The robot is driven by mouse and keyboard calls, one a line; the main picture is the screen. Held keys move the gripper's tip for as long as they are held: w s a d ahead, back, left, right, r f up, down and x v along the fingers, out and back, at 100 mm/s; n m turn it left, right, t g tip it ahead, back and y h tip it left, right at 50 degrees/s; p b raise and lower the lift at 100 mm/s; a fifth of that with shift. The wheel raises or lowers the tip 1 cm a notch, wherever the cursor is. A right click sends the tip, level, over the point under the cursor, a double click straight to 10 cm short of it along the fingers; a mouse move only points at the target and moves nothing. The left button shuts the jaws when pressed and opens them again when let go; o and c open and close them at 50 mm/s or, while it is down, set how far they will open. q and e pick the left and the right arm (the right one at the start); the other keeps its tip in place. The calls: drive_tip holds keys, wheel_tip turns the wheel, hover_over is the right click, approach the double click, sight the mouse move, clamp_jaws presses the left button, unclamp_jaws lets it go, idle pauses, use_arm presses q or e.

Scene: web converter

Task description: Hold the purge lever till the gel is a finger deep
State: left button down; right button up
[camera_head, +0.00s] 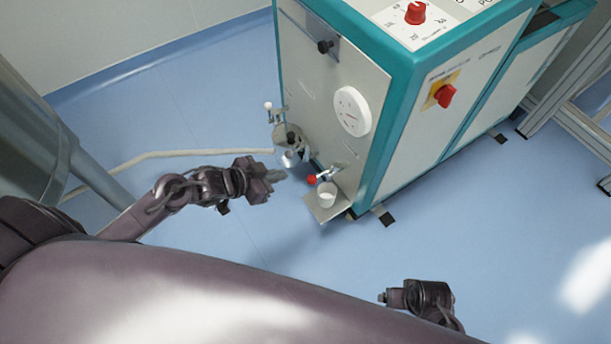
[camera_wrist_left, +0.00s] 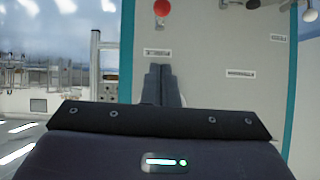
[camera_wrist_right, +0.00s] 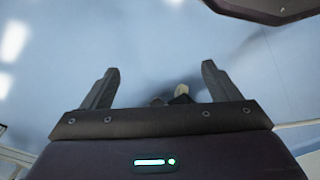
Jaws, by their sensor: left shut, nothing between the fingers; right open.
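The red ball knob (camera_head: 311,180) of a lever is low on the machine's pale front panel, beside a small metal tap (camera_head: 328,172). A white cup (camera_head: 326,193) stands under the tap on a small metal shelf (camera_head: 327,212); how deep any gel is in it cannot be made out. My left gripper (camera_head: 282,175) is shut and empty, a little left of the knob and apart from it. In the left wrist view its closed fingers (camera_wrist_left: 161,85) face the panel, and the red knob (camera_wrist_left: 162,8) is at the top edge. My right gripper (camera_wrist_right: 160,75) is open and empty above the floor.
The teal-edged machine (camera_head: 400,75) fills the upper middle. A metal vessel with fittings (camera_head: 289,140) and a pale hose (camera_head: 190,153) are behind my left gripper. A metal frame (camera_head: 570,110) stands at right. The blue floor in front is clear.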

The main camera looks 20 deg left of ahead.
use_arm(q)
drive_tip(key=b, duration=0.3)
approach(318, 175)
drive_tip(key=w+d+r, duration=0.1)
drive_tip(key=w+d, duration=0.1)
drive_tip(key=w, duration=0.1)
drive_tip(key=shift+d+f+b, duration=0.1)
drive_tip(key=shift+f+b, duration=0.3)
drive_tip(key=shift+f, duration=1.15)
use_arm(e)
wheel_tip(318, 175, up, 10)
drive_tip(key=a, duration=0.2)
drive_tip(key=shift+n, duration=0.4)
use_arm(q)
drive_tip(key=shift+f, duration=0.15)
use_arm(e)
drive_tip(key=shift+f, duration=0.15)
